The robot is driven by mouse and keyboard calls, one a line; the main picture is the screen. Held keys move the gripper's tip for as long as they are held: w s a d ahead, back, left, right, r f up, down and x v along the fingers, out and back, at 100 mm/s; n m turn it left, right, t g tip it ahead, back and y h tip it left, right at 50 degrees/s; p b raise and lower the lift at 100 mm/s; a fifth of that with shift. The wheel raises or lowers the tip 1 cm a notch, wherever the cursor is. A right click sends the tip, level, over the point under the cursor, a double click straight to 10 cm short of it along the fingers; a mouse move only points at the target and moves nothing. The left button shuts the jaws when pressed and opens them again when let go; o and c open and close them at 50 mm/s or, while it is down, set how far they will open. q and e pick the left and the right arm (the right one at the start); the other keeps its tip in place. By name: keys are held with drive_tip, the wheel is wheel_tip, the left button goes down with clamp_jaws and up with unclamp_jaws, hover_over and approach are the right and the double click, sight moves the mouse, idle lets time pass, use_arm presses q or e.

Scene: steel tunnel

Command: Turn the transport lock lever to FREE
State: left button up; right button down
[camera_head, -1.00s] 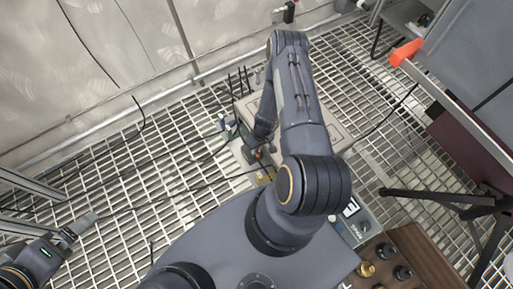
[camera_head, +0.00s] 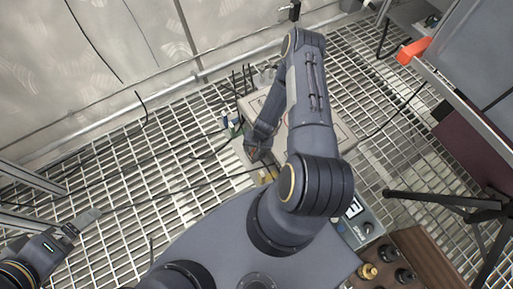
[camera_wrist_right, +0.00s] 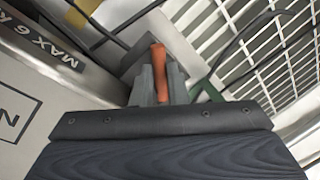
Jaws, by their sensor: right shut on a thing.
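The orange-red lever handle (camera_wrist_right: 159,72) stands between the grey fingers of my right gripper (camera_wrist_right: 158,84) in the right wrist view. The gripper is shut on it. In the head view my right gripper (camera_head: 253,150) reaches down beside the light grey case (camera_head: 341,139), and the handle is mostly hidden there. The lever's base and any FREE marking cannot be made out. My left gripper (camera_head: 80,226) is at the lower left of the head view, apart from the case; its finger gap is unclear.
A panel (camera_wrist_right: 18,85) with "MAX 6 K" lettering lies left in the wrist view. Dark cables (camera_head: 150,204) cross the grating floor (camera_head: 120,165). An orange-ended table edge (camera_head: 413,50) and black stand legs (camera_head: 440,198) are at the right. A wooden box (camera_head: 425,255) is at lower right.

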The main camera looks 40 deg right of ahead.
drive_tip(key=m, duration=0.2)
drive_tip(key=w+m, duration=0.1)
drive_tip(key=a+m+h, duration=0.1)
drive_tip(key=m, duration=0.1)
drive_tip(key=shift+w+m+t, duration=0.15)
drive_tip(key=shift+m+t, duration=0.15)
drive_tip(key=shift+w+a+m+h, duration=0.1)
drive_tip(key=shift+w+m+h, duration=0.15)
drive_tip(key=shift+m, duration=0.9)
drive_tip(key=shift+w+a+m+h, duration=0.15)
drive_tip(key=shift+w+m, duration=0.2)
drive_tip(key=shift+m, duration=0.8)
drive_tip(key=shift+d, duration=0.1)
drive_tip(key=c, duration=1.4)
unclamp_jaws()
drive_tip(key=shift+c, duration=0.2)
wheel_tip(320, 180, up, 8)
drive_tip(key=s+p, duration=0.1)
drive_tip(key=p, duration=0.2)
drive_tip(key=shift+s, duration=0.25)
drive_tip(key=shift+f, duration=0.15)
